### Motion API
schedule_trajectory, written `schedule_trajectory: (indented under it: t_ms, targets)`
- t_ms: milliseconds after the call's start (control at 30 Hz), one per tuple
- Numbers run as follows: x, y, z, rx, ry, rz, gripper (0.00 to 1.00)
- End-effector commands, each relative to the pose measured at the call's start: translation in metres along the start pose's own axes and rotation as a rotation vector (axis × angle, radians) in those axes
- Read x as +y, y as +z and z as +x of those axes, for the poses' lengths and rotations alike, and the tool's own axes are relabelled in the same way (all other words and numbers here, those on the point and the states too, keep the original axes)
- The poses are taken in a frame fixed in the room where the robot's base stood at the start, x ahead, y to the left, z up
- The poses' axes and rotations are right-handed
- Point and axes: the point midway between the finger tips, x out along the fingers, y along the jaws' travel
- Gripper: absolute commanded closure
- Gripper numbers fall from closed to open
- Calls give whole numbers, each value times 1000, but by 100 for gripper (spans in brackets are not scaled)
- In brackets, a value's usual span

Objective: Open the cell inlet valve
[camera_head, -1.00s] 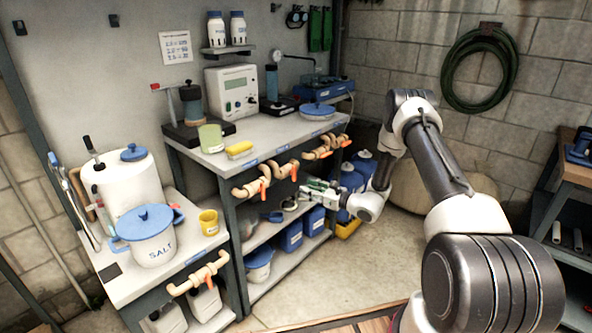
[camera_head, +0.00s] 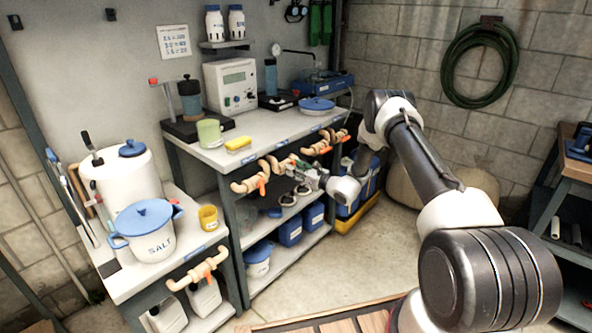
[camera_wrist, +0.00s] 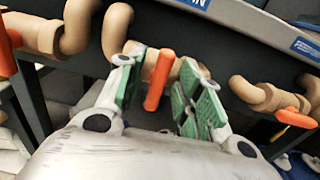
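Several tan pipe valves with orange lever handles run along the bench front below its top. In the wrist view, one orange handle (camera_wrist: 158,82) hangs down from its tan pipe, slightly tilted. My gripper (camera_wrist: 160,75) is open, with its green-padded fingers on either side of this handle. Gaps show between the handle and both pads. In the head view, my gripper (camera_head: 300,170) is at the middle pipe (camera_head: 283,163) and largely hides its handle. Blue labels (camera_head: 250,162) mark the bench edge; which one reads cell inlet I cannot tell.
A neighbouring valve's orange handle (camera_wrist: 296,118) is close on the right in the wrist view, and another handle (camera_wrist: 8,45) is at the left edge. The bench top edge (camera_wrist: 240,15) is just above. Blue containers (camera_head: 290,231) stand on the shelf below.

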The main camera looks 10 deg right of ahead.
Motion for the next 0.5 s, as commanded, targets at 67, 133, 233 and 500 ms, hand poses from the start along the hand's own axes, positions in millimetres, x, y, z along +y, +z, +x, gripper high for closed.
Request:
schedule_trajectory:
  t_ms: [67,133,233,500]
  targets:
    - [0,0,0,0,0,0,72]
    - [0,0,0,0,0,0,84]
    - [0,0,0,0,0,0,100]
    - [0,0,0,1,0,-12,100]
